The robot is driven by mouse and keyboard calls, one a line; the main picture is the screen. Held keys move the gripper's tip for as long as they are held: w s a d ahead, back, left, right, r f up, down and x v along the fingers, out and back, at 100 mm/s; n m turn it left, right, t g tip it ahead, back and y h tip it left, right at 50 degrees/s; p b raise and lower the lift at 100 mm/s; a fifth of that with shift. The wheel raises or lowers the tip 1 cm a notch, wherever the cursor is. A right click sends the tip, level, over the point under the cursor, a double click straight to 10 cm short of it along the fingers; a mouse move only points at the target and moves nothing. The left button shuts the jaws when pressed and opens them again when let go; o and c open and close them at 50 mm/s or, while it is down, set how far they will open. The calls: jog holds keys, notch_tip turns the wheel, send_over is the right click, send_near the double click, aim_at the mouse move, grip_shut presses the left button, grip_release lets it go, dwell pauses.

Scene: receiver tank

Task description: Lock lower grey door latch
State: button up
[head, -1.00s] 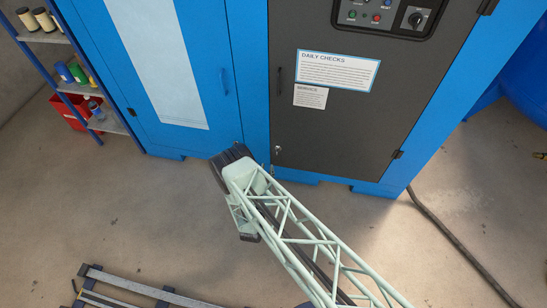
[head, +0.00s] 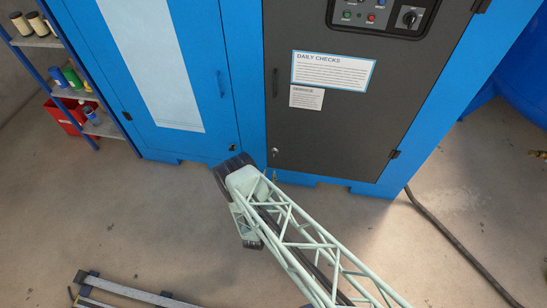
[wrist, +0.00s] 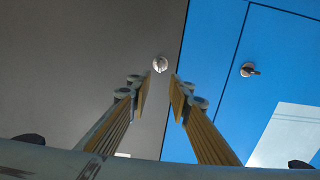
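The lower grey door latch (head: 275,151) is a small round silver piece near the bottom left edge of the dark grey door (head: 335,130). In the wrist view the latch (wrist: 160,64) lies just beyond the gap between my fingertips, on the grey panel close to the seam with the blue panel. My gripper (wrist: 159,84) is open and empty, with its two yellowish-padded fingers apart on either side of the line to the latch. No contact with the latch shows. In the head view my arm's end hides the fingers.
A blue door (head: 165,80) stands beside the grey one; its dark-handled latch (wrist: 250,69) shows in the wrist view. A control panel (head: 378,14) is above. A shelf (head: 62,92) stands left, a hose (head: 450,245) lies right. The floor in front is mostly clear.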

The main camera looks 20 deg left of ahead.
aim_at(274, 155)
jog(key=shift+w+a+b, duration=0.3)
jog(key=shift+w+b, duration=0.15)
jog(key=shift+w, duration=1.65)
jog(key=shift+w+a+b, duration=0.35)
jog(key=shift+w+b, duration=0.15)
jog(key=shift+w, duration=1.6)
jog(key=shift+w+a+b, duration=0.3)
jog(key=shift+w+b, duration=0.15)
jog(key=shift+w, duration=1.65)
grip_shut()
